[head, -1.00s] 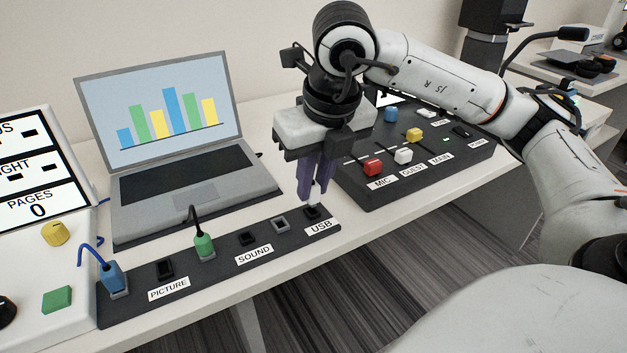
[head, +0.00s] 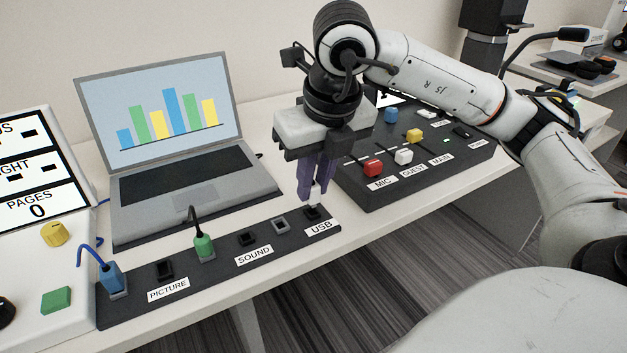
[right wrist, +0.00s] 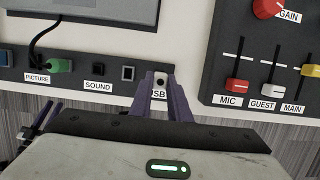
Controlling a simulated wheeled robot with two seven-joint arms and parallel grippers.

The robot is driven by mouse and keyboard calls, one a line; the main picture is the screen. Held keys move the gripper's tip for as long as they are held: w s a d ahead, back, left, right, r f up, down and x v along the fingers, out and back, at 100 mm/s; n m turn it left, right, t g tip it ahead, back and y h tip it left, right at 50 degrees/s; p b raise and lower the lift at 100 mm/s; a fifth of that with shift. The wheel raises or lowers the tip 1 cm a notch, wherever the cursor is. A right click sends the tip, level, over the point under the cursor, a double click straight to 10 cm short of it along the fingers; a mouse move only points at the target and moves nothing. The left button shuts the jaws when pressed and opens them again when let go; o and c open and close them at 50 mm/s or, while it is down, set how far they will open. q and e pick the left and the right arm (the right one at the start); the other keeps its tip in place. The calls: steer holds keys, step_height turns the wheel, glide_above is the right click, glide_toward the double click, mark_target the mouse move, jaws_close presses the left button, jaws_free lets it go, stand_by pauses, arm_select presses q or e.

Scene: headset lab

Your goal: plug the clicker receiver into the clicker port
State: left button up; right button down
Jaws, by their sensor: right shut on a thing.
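My right gripper (head: 316,194) points down over the right end of the dark port strip (head: 213,259). Its purple fingers are shut on a small pale clicker receiver (right wrist: 160,81), mostly hidden by the fingertips in the head view. The receiver is at the dark port above the USB label (head: 313,213), the clicker port. From these views I cannot tell whether the receiver is inside the port or just over it.
A blue plug (head: 112,277) and a green plug (head: 204,245) stand in the strip. A laptop (head: 190,187) is behind it, and a mixer (head: 440,174) with coloured sliders is close on the right. The table's front edge runs just before the strip.

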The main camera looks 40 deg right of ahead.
arm_select(q)
steer(key=shift+f+b, duration=0.55)
steer(key=shift+b, duration=0.05)
arm_select(e)
steer(key=shift+f, duration=0.65)
arm_select(q)
steer(key=shift+f+b, duration=0.25)
steer(key=shift+b, duration=0.2)
arm_select(e)
steer(key=shift+f, duration=0.5)
steer(key=c, duration=1.6)
jaws_free()
arm_select(q)
steer(key=shift+r, duration=0.1)
arm_select(e)
steer(key=shift+r, duration=0.45)
arm_select(q)
step_height(320, 180, up, 2)
steer(key=p, duration=0.4)
steer(key=shift+s+a+r, duration=0.1)
arm_select(e)
steer(key=v, duration=0.9)
steer(key=shift+s+r, duration=0.1)
steer(key=shift+r, duration=0.15)
